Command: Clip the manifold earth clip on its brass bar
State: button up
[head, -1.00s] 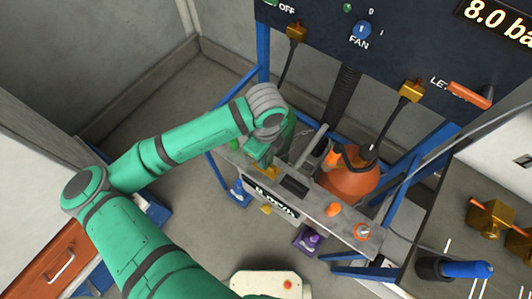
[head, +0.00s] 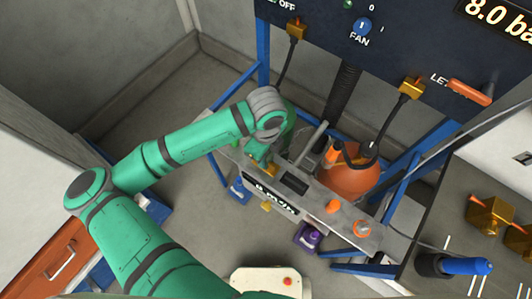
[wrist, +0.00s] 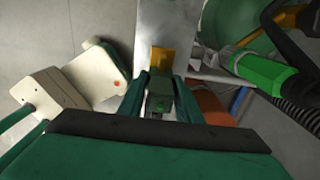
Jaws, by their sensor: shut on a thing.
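My gripper (head: 258,162) is at the left part of the grey manifold plate, just by a small yellow brass piece (head: 268,171), which looks like the brass bar. In the wrist view my gripper (wrist: 161,98) has its two green fingers on either side of a small dark olive-green thing (wrist: 159,101), seemingly the earth clip, and is shut on it. The brass piece (wrist: 162,60) shows straight ahead of the clip, on the grey plate. Clip and brass look very close; I cannot tell whether they touch. In the head view my own gripper hides the clip.
The manifold plate (head: 310,202) carries a dark display and orange knobs. An orange rounded vessel (head: 350,182) and a black hose stand behind it. Blue frame legs and a dark panel (head: 400,45) close off the back. A cream box (head: 268,281) stands in front.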

jog(key=shift+f, duration=0.2)
jog(key=o, duration=1.2)
jog(key=shift+c, duration=0.2)
notch_tip(320, 180, up, 10)
jog(key=shift+a+r, duration=0.1)
jog(key=shift+r, duration=0.3)
jog(key=shift+f, duration=0.1)
